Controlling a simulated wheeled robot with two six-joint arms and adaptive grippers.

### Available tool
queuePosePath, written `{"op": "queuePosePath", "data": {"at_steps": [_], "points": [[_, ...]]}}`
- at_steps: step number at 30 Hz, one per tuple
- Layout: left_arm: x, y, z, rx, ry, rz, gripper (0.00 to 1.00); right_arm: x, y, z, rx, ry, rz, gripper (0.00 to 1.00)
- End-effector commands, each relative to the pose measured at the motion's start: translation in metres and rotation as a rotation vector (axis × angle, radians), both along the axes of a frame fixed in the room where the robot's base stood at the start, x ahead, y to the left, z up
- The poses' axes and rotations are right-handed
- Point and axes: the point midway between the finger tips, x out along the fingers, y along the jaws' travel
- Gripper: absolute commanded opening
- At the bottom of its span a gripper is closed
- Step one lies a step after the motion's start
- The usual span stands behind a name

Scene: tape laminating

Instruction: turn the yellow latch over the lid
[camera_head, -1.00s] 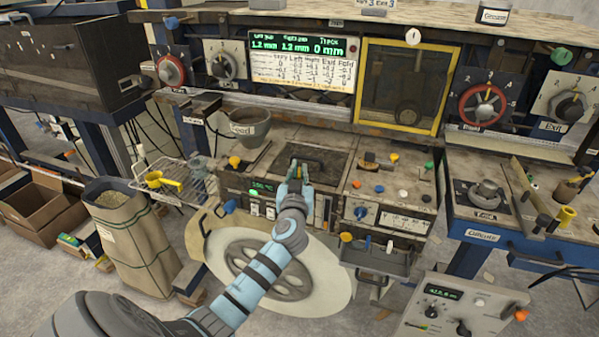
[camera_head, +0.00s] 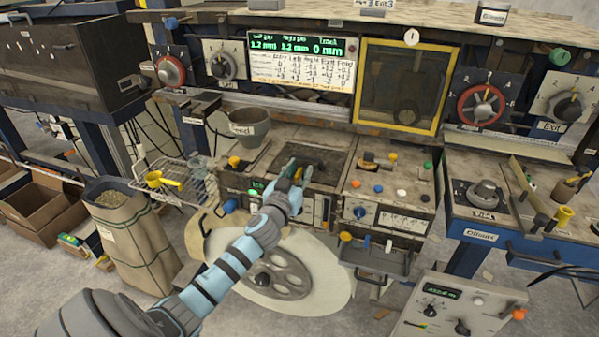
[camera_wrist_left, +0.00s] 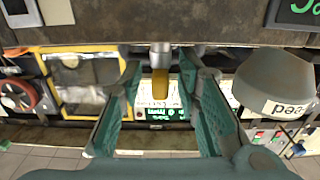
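The yellow latch (camera_wrist_left: 160,84), with a grey metal collar, lies between the teal fingers of my left gripper (camera_wrist_left: 159,66) in the left wrist view. Gaps show on both sides of it, so the gripper looks open around it and not closed on it. In the head view my left gripper (camera_head: 290,170) is low over the left part of the dark lid (camera_head: 322,164) on the middle bench. There the fingers mostly hide the latch. The lid's left part is also covered. My right gripper is in neither view.
The grey feed pot (camera_head: 249,127) stands just left of the lid and also shows in the wrist view (camera_wrist_left: 272,82). A panel of coloured knobs (camera_head: 395,180) lies right of the lid. A yellow-framed window (camera_head: 402,86) and a display (camera_head: 302,62) stand behind.

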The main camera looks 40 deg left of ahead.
Motion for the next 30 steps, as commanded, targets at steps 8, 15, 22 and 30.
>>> {"op": "queuePosePath", "data": {"at_steps": [8, 15, 22, 30], "points": [[-0.020, -0.007, -0.001, 0.003, 0.002, -0.001, 0.30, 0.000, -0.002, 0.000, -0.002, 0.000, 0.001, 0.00], [-0.083, -0.028, -0.001, 0.002, 0.004, -0.003, 0.30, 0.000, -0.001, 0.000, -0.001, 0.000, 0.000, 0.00], [-0.113, -0.038, 0.000, 0.001, 0.000, -0.001, 0.30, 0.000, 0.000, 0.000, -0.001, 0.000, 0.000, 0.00], [-0.113, -0.038, 0.000, 0.000, 0.000, -0.001, 0.30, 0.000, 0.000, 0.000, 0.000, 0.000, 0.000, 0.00]]}}
